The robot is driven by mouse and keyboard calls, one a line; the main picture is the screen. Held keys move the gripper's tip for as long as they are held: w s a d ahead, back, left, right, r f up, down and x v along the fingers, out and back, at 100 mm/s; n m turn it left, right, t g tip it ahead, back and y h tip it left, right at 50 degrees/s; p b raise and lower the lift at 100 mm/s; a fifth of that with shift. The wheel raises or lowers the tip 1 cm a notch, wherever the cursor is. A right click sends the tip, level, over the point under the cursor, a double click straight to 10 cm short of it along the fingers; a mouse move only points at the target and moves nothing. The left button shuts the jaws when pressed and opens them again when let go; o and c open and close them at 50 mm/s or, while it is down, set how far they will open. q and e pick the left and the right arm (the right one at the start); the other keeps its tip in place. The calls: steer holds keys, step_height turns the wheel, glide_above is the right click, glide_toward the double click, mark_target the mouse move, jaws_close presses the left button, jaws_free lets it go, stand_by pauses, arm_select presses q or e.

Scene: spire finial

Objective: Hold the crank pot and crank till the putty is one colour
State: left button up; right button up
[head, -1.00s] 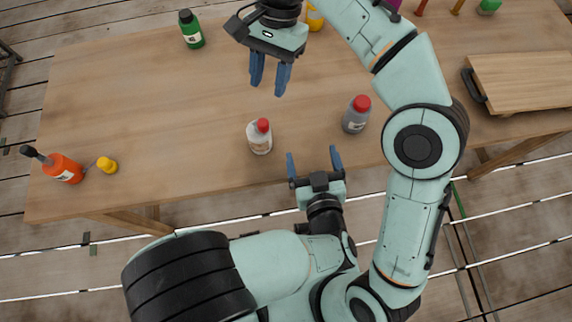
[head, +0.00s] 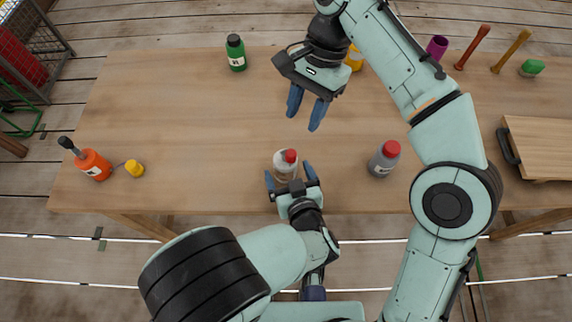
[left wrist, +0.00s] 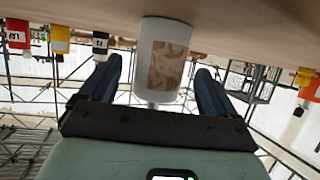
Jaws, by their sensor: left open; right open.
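The crank pot (head: 284,170) is a small white pot with a red top, standing at the table's front edge. In the left wrist view the pot (left wrist: 167,57) shows a window of mottled beige and brown putty, not one even colour. My left gripper (head: 289,177) is open at the pot's near side, with one finger on each side of it. In the left wrist view the left gripper (left wrist: 158,70) shows gaps between both fingers and the pot. My right gripper (head: 303,120) is open and empty, above the table and beyond the pot.
A grey bottle with a red cap (head: 384,159) stands right of the pot. A green bottle (head: 236,54) is at the back. An orange bottle (head: 93,165) and yellow piece (head: 135,168) are at left. A wooden board (head: 543,148) lies at right. The table's left middle is clear.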

mark_target(289, 174)
arm_select(q)
steer(key=shift+x, duration=1.6)
steer(key=c, duration=1.2)
steer(key=shift+o, duration=0.2)
